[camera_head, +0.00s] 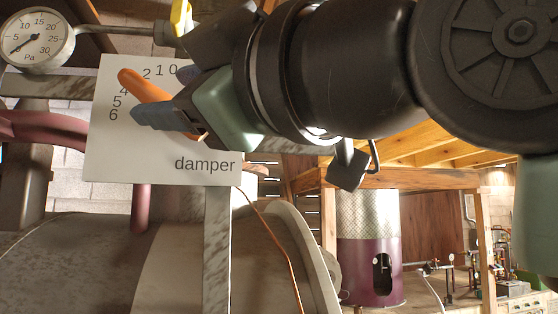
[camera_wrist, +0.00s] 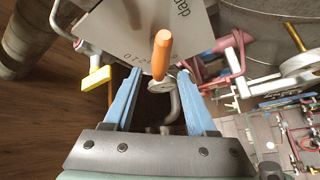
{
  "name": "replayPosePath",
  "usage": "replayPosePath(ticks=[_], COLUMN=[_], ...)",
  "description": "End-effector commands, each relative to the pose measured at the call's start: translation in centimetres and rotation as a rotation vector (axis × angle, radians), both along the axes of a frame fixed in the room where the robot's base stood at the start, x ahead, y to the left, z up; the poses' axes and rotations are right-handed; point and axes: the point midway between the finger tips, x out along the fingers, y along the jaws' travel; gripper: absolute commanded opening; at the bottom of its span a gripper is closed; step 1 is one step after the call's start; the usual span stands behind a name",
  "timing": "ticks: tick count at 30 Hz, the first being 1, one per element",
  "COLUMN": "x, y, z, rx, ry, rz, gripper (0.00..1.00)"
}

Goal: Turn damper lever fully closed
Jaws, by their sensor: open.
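The white damper plate (camera_head: 130,155) carries a curved scale of numbers and the word "damper"; part of it shows in the wrist view (camera_wrist: 145,22). The orange damper lever (camera_head: 140,84) points up and left, at about the 3 to 4 part of the scale. In the wrist view the lever (camera_wrist: 161,55) stands midway between the fingers, its end reaching beyond the tips. My gripper (camera_wrist: 160,74) is open, with blue fingers on either side of the lever and visible gaps. In the head view my gripper hides the lever's pivot end and part of the scale.
A round Pa gauge (camera_head: 38,40) sits upper left of the plate. A yellow handle (camera_head: 181,18) is close above my wrist. A large metal drum (camera_head: 90,265) lies below the plate, with a grey upright post (camera_head: 216,260) in front. A purple-based cylinder (camera_head: 370,270) stands farther right.

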Motion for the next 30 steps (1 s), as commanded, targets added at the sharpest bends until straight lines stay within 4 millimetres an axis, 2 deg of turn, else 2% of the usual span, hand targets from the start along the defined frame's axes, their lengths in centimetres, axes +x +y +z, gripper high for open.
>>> replayPosePath(ticks=[3,9,21,30], x=[1.3,2.7,3.1,3.1], y=[1.8,3.6,4.1,4.1], z=[0.9,1.3,1.2,1.2], rx=[0.000,0.000,0.001,0.001], ry=[0.002,0.001,-0.001,0.000], rz=[0.002,0.001,0.000,-0.001], gripper=[0.57,0.57,0.55,0.01])
